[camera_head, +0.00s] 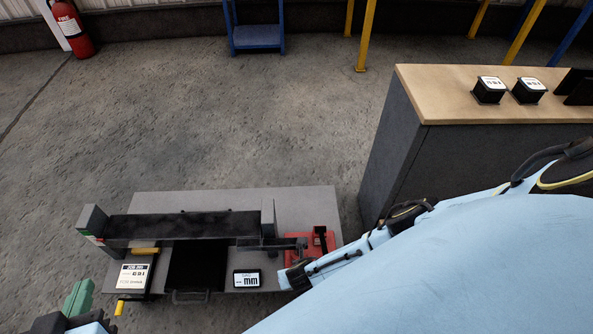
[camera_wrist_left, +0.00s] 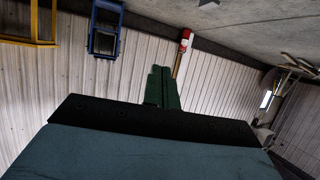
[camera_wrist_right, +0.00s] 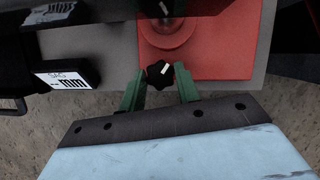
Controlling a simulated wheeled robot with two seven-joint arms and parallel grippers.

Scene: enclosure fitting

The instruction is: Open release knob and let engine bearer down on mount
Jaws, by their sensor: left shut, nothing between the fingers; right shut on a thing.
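The release knob (camera_wrist_right: 158,78) is black and lobed with a white mark, in front of the red jack (camera_wrist_right: 215,45). My right gripper (camera_wrist_right: 160,88) has its green fingers on either side of the knob and is shut on it. In the head view the red jack (camera_head: 325,243) stands at the right end of the grey plate, and the right fingertips are hard to make out. A long dark beam (camera_head: 185,225), apparently the engine bearer, spans between two grey end blocks; I cannot tell if it touches the mount. My left gripper (camera_head: 78,298) is shut and empty; its fingers also show in the left wrist view (camera_wrist_left: 162,88).
A display reading "mm" (camera_head: 246,279) without clear digits and a job card (camera_head: 134,276) stand at the plate's front. A wood-topped bench (camera_head: 440,90) with small black boxes (camera_head: 489,90) is at the right. The floor behind the plate is clear.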

